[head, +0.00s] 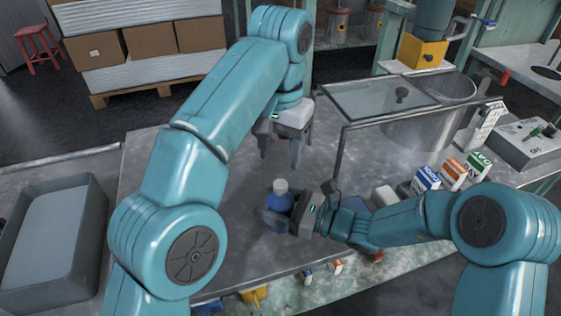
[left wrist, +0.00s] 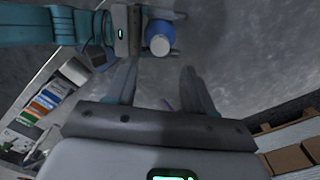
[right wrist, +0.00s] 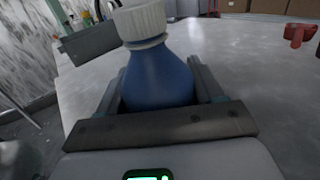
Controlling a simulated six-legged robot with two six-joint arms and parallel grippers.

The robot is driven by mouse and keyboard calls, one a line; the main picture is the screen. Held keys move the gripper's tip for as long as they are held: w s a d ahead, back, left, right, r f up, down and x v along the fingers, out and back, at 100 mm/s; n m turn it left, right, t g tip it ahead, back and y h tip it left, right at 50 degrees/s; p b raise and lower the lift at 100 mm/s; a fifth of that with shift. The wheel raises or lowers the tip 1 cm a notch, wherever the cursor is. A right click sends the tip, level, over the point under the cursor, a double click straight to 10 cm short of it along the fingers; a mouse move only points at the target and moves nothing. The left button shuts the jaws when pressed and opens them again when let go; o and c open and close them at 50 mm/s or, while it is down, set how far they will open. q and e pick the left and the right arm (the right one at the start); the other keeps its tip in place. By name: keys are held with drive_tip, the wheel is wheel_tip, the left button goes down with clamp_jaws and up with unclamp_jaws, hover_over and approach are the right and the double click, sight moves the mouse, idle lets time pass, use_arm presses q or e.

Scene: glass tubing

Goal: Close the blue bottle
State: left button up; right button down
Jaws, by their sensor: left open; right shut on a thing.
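The blue bottle (head: 277,204) stands upright in my right gripper (head: 275,222), whose fingers are shut around its body. A white ribbed cap (right wrist: 141,20) sits on the bottle's neck; I cannot tell how tight it is. The bottle also shows in the right wrist view (right wrist: 158,76) and at the top of the left wrist view (left wrist: 159,30). My left gripper (head: 279,162) is open and empty, pointing down, above and behind the bottle, apart from it. Its two spread fingers also show in the left wrist view (left wrist: 162,84).
A grey tray (head: 98,235) is at the left. A glass-topped frame (head: 375,97) and a metal drum (head: 415,130) stand behind at the right. Several cartons (head: 452,172) and a switch box (head: 525,140) are farther right. The bench left of the bottle is clear.

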sight(281, 183)
use_arm(q)
drive_tip(key=shift+f, duration=3.75)
clamp_jaws()
drive_tip(key=shift+m, duration=0.9)
drive_tip(key=shift+o, duration=0.5)
unclamp_jaws()
drive_tip(key=shift+r, duration=0.1)
drive_tip(key=shift+r, duration=3.65)
